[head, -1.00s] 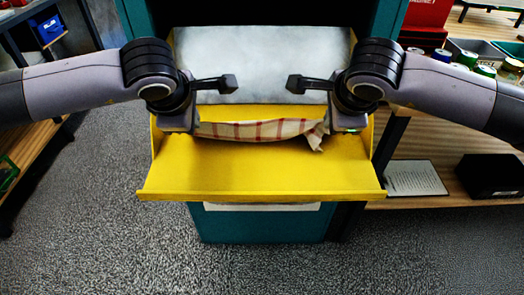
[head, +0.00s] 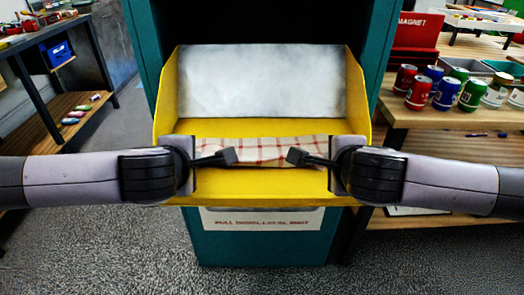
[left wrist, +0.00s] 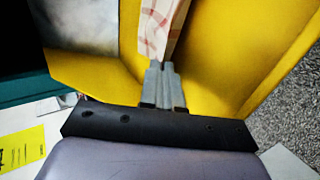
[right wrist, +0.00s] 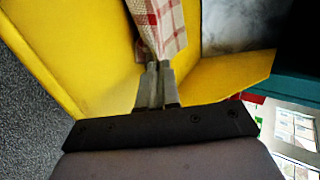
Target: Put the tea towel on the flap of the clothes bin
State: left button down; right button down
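The tea towel (head: 265,150) is cream with red checks. In the head view it stretches between my two grippers, over the yellow flap (head: 262,184) of the teal clothes bin (head: 262,244). My left gripper (left wrist: 161,72) is shut on one end of the towel, which also shows in the left wrist view (left wrist: 160,25). My right gripper (right wrist: 154,72) is shut on the other end, seen in the right wrist view (right wrist: 162,22). The flap is open, with yellow side walls and a grey back panel (head: 262,82). I cannot tell whether the towel's underside touches the flap.
A wooden shelf unit (head: 450,115) on the right holds several cans (head: 445,93) and a red magnet box (head: 416,38). A dark-framed workbench (head: 50,70) stands at the left with a blue bin (head: 57,53). Carpeted floor lies around the bin.

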pick_arm(q)
jog(key=c, duration=1)
grip_release()
pick_arm(e)
jog(key=c, duration=1)
grip_release()
jog(key=shift+r, duration=0.1)
